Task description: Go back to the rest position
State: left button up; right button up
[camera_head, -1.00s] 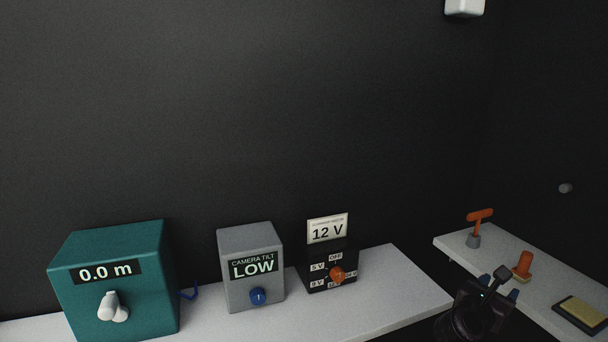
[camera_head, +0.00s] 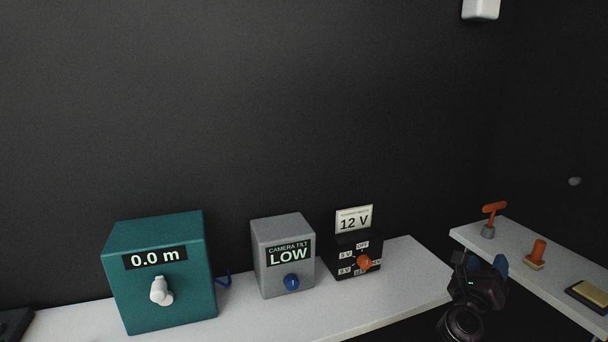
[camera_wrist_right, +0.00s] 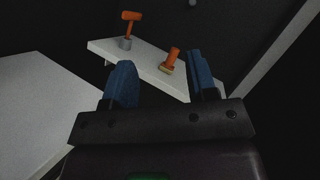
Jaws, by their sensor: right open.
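My right gripper (camera_head: 487,264) is at the lower right of the head view, in front of the gap between the two white shelves. Its blue fingers also show in the right wrist view (camera_wrist_right: 162,82), spread apart with nothing between them. It touches nothing that I can see. My left gripper is in neither view.
The left shelf (camera_head: 412,270) bears a teal box (camera_head: 190,270) reading 0.0 m, a grey box (camera_head: 268,278) reading LOW and a black box (camera_head: 343,245) under a 12 V sign. The right shelf (camera_head: 520,250) bears an orange T-handle (camera_head: 494,208), an orange-handled stamp (camera_head: 538,252) and a pad (camera_head: 592,294).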

jog(key=a+r+n+t+y, duration=0.3)
jog(key=a+n+t, duration=0.15)
jog(key=n, duration=0.35)
jog(key=s+a+f+n+t+y, duration=0.1)
jog(key=a+f+n+y, duration=0.4)
jog(key=n, duration=0.6)
jog(key=s+a+f+n+t+y, duration=0.15)
jog(key=a+f+n+y, duration=0.25)
jog(key=n+y, duration=0.5)
jog(key=s+f+n+g+h, duration=0.1)
jog(key=s+f+n+g, duration=0.9)
jog(key=s+f, duration=1.3)
jog(key=s+n, duration=0.1)
jog(key=s, duration=0.2)
jog(key=shift+s+a+f+n+g+h, duration=0.3)
jog(key=shift+s+f+h, duration=0.05)
jog(key=shift+s+h, duration=0.05)
jog(key=shift+c, duration=0.9)
jog(key=shift+s+a, duration=0.1)
